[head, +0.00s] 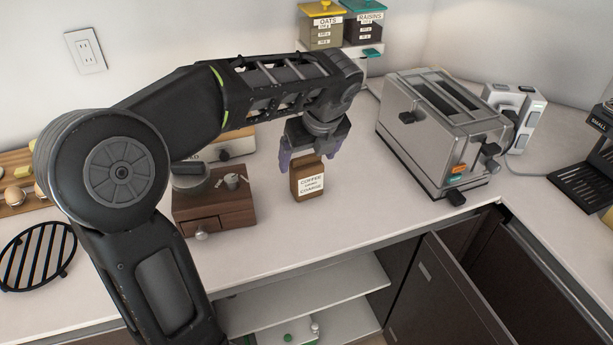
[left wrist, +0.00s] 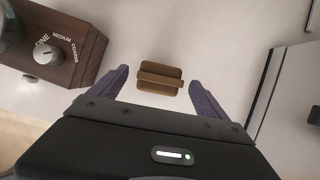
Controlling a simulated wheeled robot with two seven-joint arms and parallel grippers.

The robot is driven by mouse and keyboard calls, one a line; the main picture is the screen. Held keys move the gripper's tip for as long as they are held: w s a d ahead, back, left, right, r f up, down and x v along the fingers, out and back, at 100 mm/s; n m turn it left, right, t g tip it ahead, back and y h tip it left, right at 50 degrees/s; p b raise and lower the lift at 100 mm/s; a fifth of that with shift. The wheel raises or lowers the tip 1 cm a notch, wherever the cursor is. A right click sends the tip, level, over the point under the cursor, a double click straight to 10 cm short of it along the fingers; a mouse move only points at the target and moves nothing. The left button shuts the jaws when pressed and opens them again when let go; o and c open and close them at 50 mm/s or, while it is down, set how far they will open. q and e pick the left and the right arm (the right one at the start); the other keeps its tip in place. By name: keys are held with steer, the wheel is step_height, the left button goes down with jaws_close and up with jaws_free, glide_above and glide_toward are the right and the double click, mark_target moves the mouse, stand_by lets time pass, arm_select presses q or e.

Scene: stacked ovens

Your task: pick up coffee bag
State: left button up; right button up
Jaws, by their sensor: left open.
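The coffee bag (head: 309,184) is a small brown bag with a white label reading coffee. It stands upright on the white counter. My left gripper (head: 310,162) points down just above and behind it in the head view, jaws apart. In the left wrist view the bag (left wrist: 160,79) is seen from above, with its folded top showing. It lies between and slightly beyond the two purple fingertips of my left gripper (left wrist: 161,82), with a gap on each side. The fingers do not appear to touch it. My right gripper is not in view.
A wooden coffee grinder (head: 215,210) stands left of the bag. A steel toaster (head: 445,130) stands to the right. Oats (head: 322,27) and raisins (head: 364,24) containers are at the back. A black round rack (head: 38,255) lies at left. A cabinet door (head: 445,300) hangs open below the counter.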

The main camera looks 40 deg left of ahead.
arm_select(q)
steer(key=shift+x, duration=2.7)
steer(key=shift+c, duration=0.6)
steer(key=shift+r, duration=0.1)
steer(key=c, duration=1.6)
steer(key=shift+r, duration=0.1)
step_height(320, 180, up, 10)
steer(key=shift+f+p, duration=0.1)
steer(key=shift+p, duration=0.25)
